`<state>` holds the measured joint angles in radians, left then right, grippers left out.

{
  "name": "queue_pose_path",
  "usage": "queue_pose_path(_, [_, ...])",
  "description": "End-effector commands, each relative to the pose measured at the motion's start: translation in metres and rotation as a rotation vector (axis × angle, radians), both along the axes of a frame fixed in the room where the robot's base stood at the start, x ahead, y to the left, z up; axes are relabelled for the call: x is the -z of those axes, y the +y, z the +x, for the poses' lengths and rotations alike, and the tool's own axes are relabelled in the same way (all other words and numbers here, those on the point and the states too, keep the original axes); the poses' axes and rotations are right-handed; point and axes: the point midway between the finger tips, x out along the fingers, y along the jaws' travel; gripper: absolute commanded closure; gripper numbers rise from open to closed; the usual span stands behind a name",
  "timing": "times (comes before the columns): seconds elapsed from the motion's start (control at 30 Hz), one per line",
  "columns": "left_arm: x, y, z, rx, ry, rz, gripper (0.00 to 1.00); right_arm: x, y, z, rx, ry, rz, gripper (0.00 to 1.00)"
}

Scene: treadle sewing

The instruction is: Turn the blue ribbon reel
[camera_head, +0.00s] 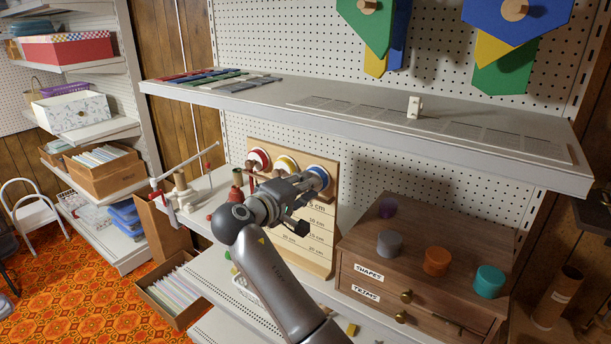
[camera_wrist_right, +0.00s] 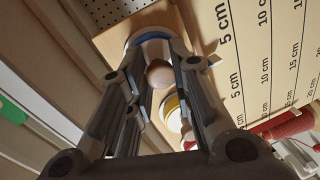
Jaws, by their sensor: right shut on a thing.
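The blue ribbon reel (camera_head: 320,173) is the right one of three reels on an upright wooden board (camera_head: 325,222). In the right wrist view its blue rim (camera_wrist_right: 150,35) shows behind my fingers, with a round wooden knob (camera_wrist_right: 159,74) at its front. My right gripper (camera_head: 307,184) reaches the reel from the front. Its two fingers (camera_wrist_right: 158,72) are shut on the knob, one on each side. The fingers cover part of the reel. My left gripper is not in view.
The yellow reel (camera_head: 286,164) and the red reel (camera_head: 258,158) sit close to the left on the same board. A shelf (camera_head: 360,128) overhangs above. A wooden drawer chest (camera_head: 420,285) with several coloured lids on top stands to the right.

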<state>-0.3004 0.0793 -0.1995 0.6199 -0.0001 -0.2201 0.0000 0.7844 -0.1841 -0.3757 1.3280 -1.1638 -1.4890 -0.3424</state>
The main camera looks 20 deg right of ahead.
Motion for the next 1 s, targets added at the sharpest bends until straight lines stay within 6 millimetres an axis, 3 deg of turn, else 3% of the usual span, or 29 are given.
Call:
queue_pose_path(0.03, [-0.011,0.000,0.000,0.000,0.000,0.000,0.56,-0.005,0.001,0.000,-0.001,0.039,-0.029,1.00])
queue_pose_path(0.4, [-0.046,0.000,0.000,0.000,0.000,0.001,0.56,-0.004,0.001,0.001,-0.001,0.308,-0.239,1.00])
queue_pose_path(1.0, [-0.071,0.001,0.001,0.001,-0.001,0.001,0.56,0.000,0.002,0.002,-0.002,0.550,-0.428,1.00])
